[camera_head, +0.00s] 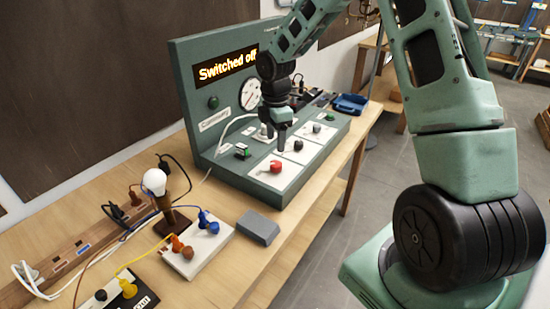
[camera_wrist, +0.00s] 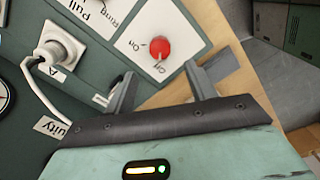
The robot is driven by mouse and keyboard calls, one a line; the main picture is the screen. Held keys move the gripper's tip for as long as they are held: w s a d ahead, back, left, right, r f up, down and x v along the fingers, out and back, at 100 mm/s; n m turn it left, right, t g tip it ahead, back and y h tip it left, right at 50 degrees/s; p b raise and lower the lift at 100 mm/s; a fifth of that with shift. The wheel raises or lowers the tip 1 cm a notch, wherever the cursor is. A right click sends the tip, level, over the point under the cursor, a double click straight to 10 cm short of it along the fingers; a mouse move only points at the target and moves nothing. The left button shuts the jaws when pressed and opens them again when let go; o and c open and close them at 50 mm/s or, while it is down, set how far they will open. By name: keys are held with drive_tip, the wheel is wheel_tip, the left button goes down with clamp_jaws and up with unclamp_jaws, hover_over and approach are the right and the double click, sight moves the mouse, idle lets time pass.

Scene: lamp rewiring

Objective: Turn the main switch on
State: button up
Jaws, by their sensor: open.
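A red round knob (camera_head: 276,166) sits on a white plate on the sloped front of the green test panel (camera_head: 262,192). In the wrist view the red knob (camera_wrist: 160,47) has small printed labels beside it, one reading "On". My gripper (camera_head: 274,143) hangs over the panel, above and behind the red knob in the head view. In the wrist view my gripper (camera_wrist: 160,72) has its two fingers spread with nothing between them. The knob shows just beyond the fingertips, apart from them. The panel's display (camera_head: 228,66) reads "Switched off".
Dark knobs (camera_head: 298,146) sit on plates farther along the panel. A white plug (camera_wrist: 48,54) with a cable is close to my gripper. A lamp bulb (camera_head: 154,181), wired plates and a grey block (camera_head: 258,228) stand on the wooden bench (camera_head: 222,267). A blue tray (camera_head: 350,103) lies behind.

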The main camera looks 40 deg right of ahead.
sight(276, 164)
wheel_tip(276, 164, down, 9)
drive_tip(key=shift+r+p, duration=0.2)
drive_tip(key=shift+p, duration=0.45)
drive_tip(key=c, duration=1)
